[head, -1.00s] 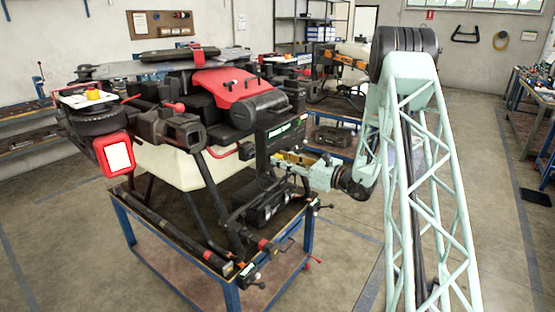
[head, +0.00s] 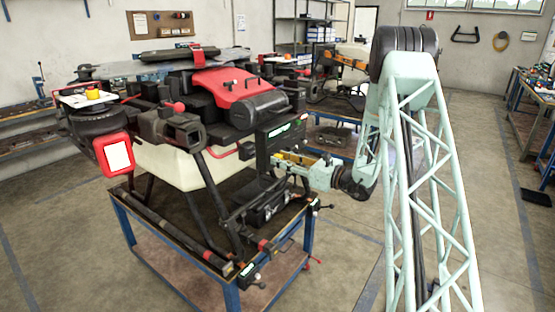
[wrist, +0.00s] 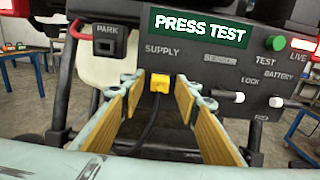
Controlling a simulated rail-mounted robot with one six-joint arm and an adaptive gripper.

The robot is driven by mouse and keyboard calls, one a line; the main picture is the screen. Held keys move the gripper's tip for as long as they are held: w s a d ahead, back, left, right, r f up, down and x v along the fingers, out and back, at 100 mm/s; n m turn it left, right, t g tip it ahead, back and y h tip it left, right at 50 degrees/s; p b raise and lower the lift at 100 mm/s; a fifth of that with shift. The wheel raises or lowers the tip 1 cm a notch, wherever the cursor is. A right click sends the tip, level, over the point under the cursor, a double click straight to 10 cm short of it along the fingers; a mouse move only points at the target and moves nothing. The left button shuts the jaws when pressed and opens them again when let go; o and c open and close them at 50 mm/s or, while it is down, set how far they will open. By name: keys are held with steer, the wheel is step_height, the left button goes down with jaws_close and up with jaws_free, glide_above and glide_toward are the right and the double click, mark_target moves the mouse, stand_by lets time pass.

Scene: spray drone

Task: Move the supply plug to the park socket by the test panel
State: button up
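The supply plug (wrist: 159,83) is yellow with a dark cable hanging from it. It sits in the panel under the SUPPLY label in the wrist view. The park socket (wrist: 105,46) is a dark block under the PARK label, up and left of the plug; no plug shows in it. The test panel (wrist: 230,60) is dark, with a green PRESS TEST display. My gripper (wrist: 158,90) is open, its yellow-padded fingers on either side of the plug with gaps showing. In the head view my gripper (head: 283,162) points at the drone's panel (head: 280,137).
A red cable or handle (wrist: 76,30) is left of the park socket. A green button (wrist: 275,43) and white-tipped switches (wrist: 276,101) are at the panel's right. The drone stands on a blue-framed cart (head: 230,293). Floor is clear at the cart's left.

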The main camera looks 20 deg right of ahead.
steer(key=shift+c, duration=0.7)
jaws_close()
steer(key=v, duration=0.6)
steer(key=shift+b, duration=0.45)
stand_by(1.9)
stand_by(0.4)
